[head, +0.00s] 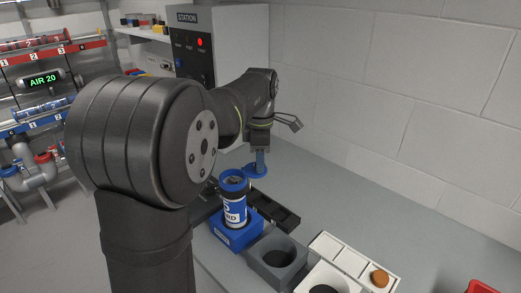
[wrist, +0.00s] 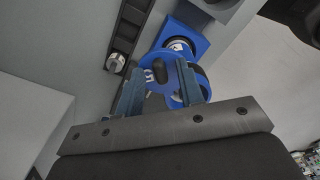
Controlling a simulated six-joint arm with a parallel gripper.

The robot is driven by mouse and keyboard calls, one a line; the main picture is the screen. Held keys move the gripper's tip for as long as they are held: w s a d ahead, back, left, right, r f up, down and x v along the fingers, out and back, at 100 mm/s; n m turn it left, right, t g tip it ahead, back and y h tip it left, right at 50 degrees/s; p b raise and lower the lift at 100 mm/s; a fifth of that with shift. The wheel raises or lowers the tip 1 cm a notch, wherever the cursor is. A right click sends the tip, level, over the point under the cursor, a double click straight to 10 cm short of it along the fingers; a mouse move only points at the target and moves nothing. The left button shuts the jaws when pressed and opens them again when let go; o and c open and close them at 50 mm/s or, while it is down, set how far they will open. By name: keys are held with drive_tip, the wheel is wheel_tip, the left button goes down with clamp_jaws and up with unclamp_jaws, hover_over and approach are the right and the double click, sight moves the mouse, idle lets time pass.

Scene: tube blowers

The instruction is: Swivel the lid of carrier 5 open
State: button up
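Carrier 5 (head: 234,211) stands upright in a blue stand (head: 223,236) in the head view, with a white label band and blue rim. Its lid (head: 257,171) is a blue disc swung out to the right of the rim, leaving the dark mouth showing. In the wrist view the lid (wrist: 148,88) carries a "5" and a dark knob (wrist: 160,72). My gripper (wrist: 159,82) is open over the lid, its fingers on either side of the knob with gaps. In the head view my gripper (head: 260,158) points down just above the lid; contact cannot be told.
A dark tray (head: 285,218) lies behind the stand. A grey holder (head: 276,260) and a white tray (head: 340,258) with a brown-topped piece stand at the front right. The station box (head: 220,40) and tube racks are at the back left.

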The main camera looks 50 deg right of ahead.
wheel_tip(320, 180, up, 17)
drive_tip(key=shift+r, duration=0.2)
idle(0.7)
wheel_tip(320, 180, down, 18)
drive_tip(key=shift+r, duration=0.25)
idle(0.4)
drive_tip(key=shift+f, duration=0.25)
drive_tip(key=shift+s+a+r+m, duration=0.15)
drive_tip(key=shift+r+m, duration=0.1)
drive_tip(key=shift+m, duration=0.15)
drive_tip(key=shift+s+a+m, duration=0.15)
drive_tip(key=shift+a+m, duration=0.15)
drive_tip(key=shift+m, duration=0.5)
idle(1.3)
idle(0.5)
